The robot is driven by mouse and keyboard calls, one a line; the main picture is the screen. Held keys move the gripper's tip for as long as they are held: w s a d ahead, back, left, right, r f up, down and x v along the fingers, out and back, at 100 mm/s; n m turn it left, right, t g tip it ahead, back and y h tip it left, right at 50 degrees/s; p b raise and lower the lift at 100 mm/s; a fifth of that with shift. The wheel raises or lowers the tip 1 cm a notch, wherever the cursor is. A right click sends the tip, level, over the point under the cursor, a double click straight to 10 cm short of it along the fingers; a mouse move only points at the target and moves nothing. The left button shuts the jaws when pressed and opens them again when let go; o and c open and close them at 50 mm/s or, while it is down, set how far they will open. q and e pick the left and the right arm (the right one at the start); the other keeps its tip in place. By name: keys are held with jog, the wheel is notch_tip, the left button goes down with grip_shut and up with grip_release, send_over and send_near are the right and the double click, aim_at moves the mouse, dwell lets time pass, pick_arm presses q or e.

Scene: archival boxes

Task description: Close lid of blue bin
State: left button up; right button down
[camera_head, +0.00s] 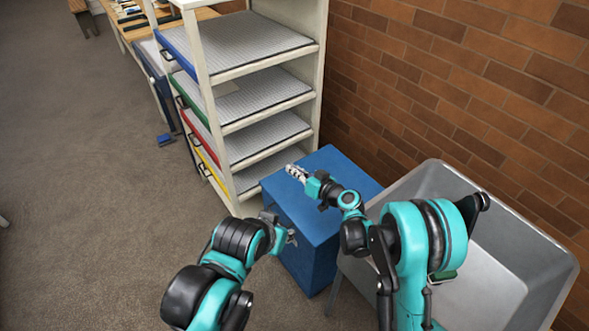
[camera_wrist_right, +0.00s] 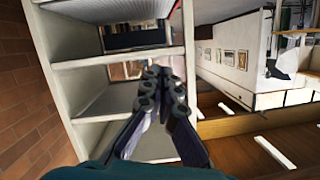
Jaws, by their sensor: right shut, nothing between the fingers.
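The blue bin (camera_head: 312,240) stands between the shelf unit and a grey metal basin. Its blue lid (camera_head: 345,168) lies flat across the top, with no opening visible. My right gripper (camera_head: 296,172) is over the lid's left part, near the shelves, with its fingers together and empty. The right wrist view shows the same fingers (camera_wrist_right: 160,85) together, with nothing between them; the bin is not visible there. My left gripper (camera_head: 290,237) is at the bin's left side, partly hidden by its own wrist, so its opening cannot be told. Whether either gripper touches the bin is unclear.
A white shelf unit (camera_head: 233,196) with several coloured-edged trays stands close behind the bin. The grey basin (camera_head: 427,180) is close on the right, against the brick wall (camera_head: 450,70). Open carpet (camera_head: 90,200) lies to the left.

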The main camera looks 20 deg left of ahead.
jog(key=shift+d, duration=0.1)
jog(key=v, duration=0.7)
jog(key=shift+s, duration=0.15)
jog(key=shift+s, duration=0.1)
